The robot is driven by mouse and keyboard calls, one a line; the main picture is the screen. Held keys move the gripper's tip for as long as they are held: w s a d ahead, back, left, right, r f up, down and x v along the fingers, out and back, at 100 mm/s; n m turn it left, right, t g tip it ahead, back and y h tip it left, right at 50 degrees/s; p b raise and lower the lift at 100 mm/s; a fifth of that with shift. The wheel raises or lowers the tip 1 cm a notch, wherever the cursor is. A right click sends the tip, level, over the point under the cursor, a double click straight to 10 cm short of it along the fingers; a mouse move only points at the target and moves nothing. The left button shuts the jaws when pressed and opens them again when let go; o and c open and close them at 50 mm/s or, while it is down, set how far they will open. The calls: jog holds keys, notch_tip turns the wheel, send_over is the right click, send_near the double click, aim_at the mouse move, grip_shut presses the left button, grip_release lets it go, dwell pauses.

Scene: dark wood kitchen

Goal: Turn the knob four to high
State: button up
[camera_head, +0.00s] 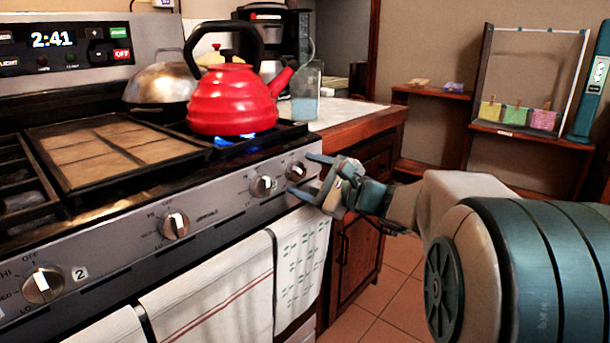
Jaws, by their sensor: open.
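Several round knobs with pale pointers line the stove's slanted front panel. The leftmost visible knob (43,285) has a "2" label beside it. Further right are a second knob (174,225), a third knob (262,186) and the rightmost knob (296,170). The labels by these three are too small to read, so I cannot tell for sure which is four. My gripper (304,173) is open at the panel's right end, its fingertips above and below the rightmost knob. I cannot tell whether they touch it.
Towels (300,255) hang below the panel. A wooden counter (360,124) with a glass container (306,92) adjoins the stove. Tiled floor lies right.

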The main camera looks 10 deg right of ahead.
jog(key=p+v, duration=0.3)
jog(key=v, duration=1)
jog(key=s+a+r+n+g+h+p, duration=0.1)
jog(key=s+a+r+n+g+p, duration=0.2)
jog(key=s+a+n+g+p, duration=0.5)
jog(key=s+a+r+n+g+h+p, duration=0.1)
jog(key=s+a+r+n+g+p, duration=0.2)
jog(key=p, duration=0.8)
jog(key=s+d+r+n+h+p, duration=0.1)
jog(key=s+r+n+h+p, duration=0.1)
jog(key=r+n+h+p, duration=0.2)
jog(key=s+d+r+n+h+p, duration=0.1)
jog(key=s+r+n+h+p, duration=0.2)
jog(key=r+p, duration=0.5)
jog(key=shift+d+r+n+g+h+p, duration=0.35)
jog(key=shift+n+h+p, duration=0.45)
jog(key=shift+p, duration=1.5)
jog(key=shift+f, duration=0.1)
